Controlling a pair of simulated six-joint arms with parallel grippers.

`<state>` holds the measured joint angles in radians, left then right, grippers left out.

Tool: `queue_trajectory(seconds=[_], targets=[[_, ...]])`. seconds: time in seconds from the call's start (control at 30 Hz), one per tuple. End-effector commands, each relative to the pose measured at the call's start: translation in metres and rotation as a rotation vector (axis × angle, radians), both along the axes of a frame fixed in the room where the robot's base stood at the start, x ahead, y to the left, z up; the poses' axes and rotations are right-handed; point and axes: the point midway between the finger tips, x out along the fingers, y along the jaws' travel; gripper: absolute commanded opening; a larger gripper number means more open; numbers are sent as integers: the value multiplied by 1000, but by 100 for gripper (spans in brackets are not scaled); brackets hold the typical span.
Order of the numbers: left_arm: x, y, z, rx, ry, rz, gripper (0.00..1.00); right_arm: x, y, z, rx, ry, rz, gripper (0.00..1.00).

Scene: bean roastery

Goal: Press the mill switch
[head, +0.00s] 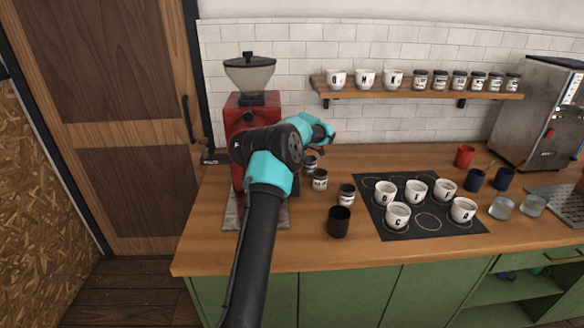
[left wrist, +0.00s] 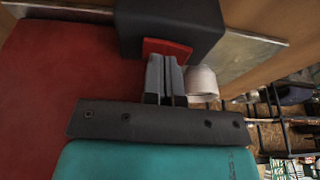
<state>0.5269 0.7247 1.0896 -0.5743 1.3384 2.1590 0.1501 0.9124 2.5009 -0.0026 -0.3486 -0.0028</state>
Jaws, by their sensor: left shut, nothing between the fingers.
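The red mill (head: 240,105) with a dark-lidded hopper (head: 249,75) stands at the left end of the counter, partly hidden behind my left arm in the head view. Its red body (left wrist: 60,70) fills the left of the left wrist view. A red switch (left wrist: 168,46) shows there against a black block (left wrist: 170,20). My left gripper (left wrist: 166,60) is shut and empty, its fingertips just at the switch's lower edge in that view. I cannot tell whether they touch it. In the head view the left gripper (head: 330,136) is right of the mill, and the switch is hidden.
Dark cups and labelled jars (head: 320,179) stand close by on the counter. A black mat (head: 429,225) with several lettered white cups lies to the right. A wall shelf (head: 420,89) holds cups and jars. A steel machine (head: 530,110) stands far right.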

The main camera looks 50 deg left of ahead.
Motion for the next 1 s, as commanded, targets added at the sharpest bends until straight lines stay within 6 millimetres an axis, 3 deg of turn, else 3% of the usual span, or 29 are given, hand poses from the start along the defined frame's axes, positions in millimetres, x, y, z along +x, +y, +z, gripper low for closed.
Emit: queue_trajectory(seconds=[0.57, 0.77, 1.0], targets=[[-3, -3, 4, 1, -1, 2, 0, 0, 0, 0, 0, 0, 0, 43], [-5, 1, 22, 2, -2, 6, 0, 0, 0, 0, 0, 0, 0, 43], [-1, 7, 60, 3, -3, 13, 0, 0, 0, 0, 0, 0, 0, 43]])
